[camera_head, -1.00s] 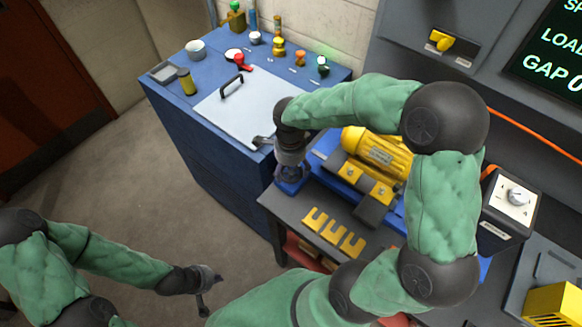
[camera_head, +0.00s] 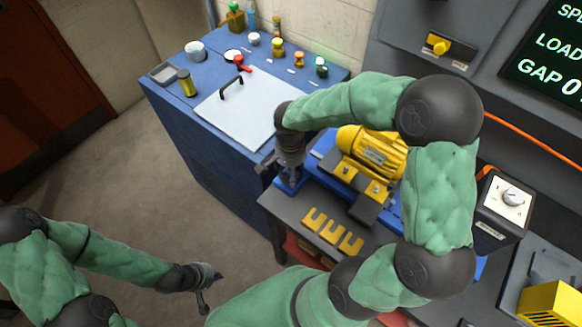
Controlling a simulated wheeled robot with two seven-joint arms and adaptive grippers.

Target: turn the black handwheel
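I cannot make out the black handwheel; my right gripper and wrist cover the left end of the blue motor base (camera_head: 291,187). My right gripper (camera_head: 277,172) points down at that end, with a dark finger sticking out to the left. Whether it is open or shut, or touches a wheel, is hidden. The yellow motor (camera_head: 372,154) sits on the blue base to the right of this gripper. My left gripper (camera_head: 211,289) hangs over the floor at lower left, its fingers spread apart and empty, far from the motor.
A blue cabinet (camera_head: 165,87) with a white handled board (camera_head: 240,112) stands behind and left of the motor bench. Yellow slotted shims (camera_head: 334,230) lie on the bench front. Open floor lies at left.

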